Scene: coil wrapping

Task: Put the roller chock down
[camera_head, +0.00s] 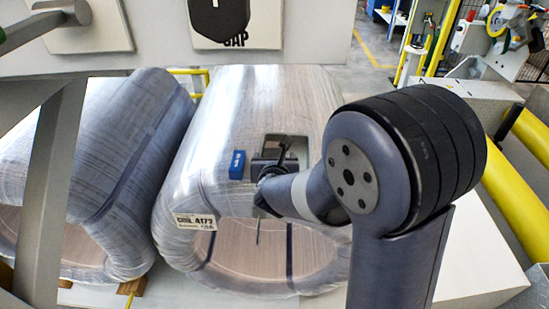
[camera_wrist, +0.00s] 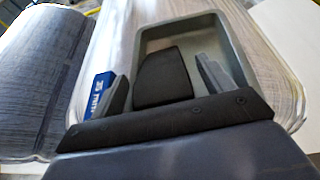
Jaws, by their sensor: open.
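A black block with a sloped face, which looks like the roller chock (camera_wrist: 163,75), sits inside a grey tray (camera_wrist: 182,19) in the wrist view. The tray (camera_head: 305,150) rests on top of the wrapped coil (camera_head: 225,110) in the head view. My gripper (camera_head: 271,166) is at the tray. In the wrist view its two fingers (camera_wrist: 165,84) are spread apart, one on each side of the black block, with space visible between the block and the right finger. Whether the left finger touches the block is unclear. The fingers hide part of the tray's near side.
A blue block with white lettering (camera_wrist: 101,91) lies just left of the tray, close to the left finger; it also shows in the head view (camera_head: 237,164). A second wrapped coil (camera_head: 125,140) stands at left. Yellow rollers (camera_head: 515,195) are at right. A grey post (camera_head: 50,200) crosses the left side.

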